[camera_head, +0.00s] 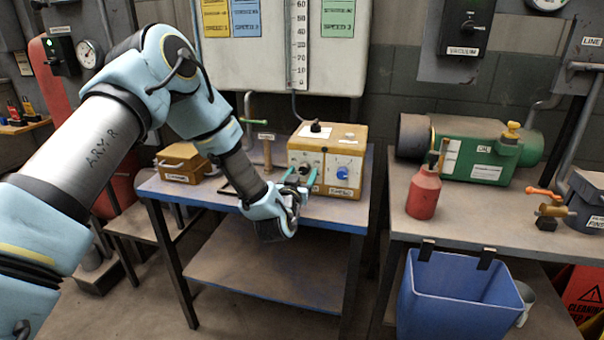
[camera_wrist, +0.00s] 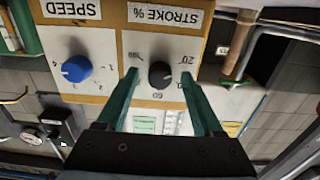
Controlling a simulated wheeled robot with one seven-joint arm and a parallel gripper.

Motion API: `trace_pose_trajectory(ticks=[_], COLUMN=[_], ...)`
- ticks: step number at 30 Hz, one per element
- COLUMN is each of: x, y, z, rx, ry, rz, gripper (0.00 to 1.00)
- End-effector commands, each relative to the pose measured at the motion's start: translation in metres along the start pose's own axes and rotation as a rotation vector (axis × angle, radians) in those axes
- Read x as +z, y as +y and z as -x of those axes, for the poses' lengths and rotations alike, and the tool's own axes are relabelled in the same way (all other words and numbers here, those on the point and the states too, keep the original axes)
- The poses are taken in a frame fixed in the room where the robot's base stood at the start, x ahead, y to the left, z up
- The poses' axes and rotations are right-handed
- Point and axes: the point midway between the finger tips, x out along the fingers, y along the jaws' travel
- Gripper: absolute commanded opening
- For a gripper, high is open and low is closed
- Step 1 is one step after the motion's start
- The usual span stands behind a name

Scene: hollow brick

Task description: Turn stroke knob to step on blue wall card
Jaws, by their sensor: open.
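The stroke knob (camera_wrist: 159,75) is black and sits on a white dial plate under an upside-down "STROKE %" label in the wrist view. My gripper (camera_wrist: 158,73) is open, with one green finger on each side of the knob; I cannot tell whether either touches it. In the head view my gripper (camera_head: 299,177) is at the front of the yellow control box (camera_head: 352,148). Printed dial numbers include 20 and 60, but the knob's pointer is unclear. The blue wall card (camera_head: 245,18) hangs on the white board; its small print is too fine to read surely.
A blue speed knob (camera_wrist: 76,69) sits beside the stroke dial. A yellow card (camera_head: 215,18) and a green card (camera_head: 338,18) flank the blue one. A wooden-handled tool (camera_head: 267,150) stands left of the box. A red bottle (camera_head: 424,192) is on the right bench.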

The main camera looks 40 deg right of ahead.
Motion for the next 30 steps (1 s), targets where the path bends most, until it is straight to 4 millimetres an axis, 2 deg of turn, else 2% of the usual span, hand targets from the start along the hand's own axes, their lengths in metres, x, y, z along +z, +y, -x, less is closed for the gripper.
trace_pose_trajectory(ticks=[4, 21, 30], x=[0.0003, 0.0002, 0.0005], y=[0.0001, 0.0, 0.0002], z=[0.0003, 0.0005, 0.0006], rx=[0.0, 0.0, 0.001], ry=[0.0, -0.001, -0.001], rz=[0.0, 0.0, -0.004], gripper=[0.66, 0.02, 0.0])
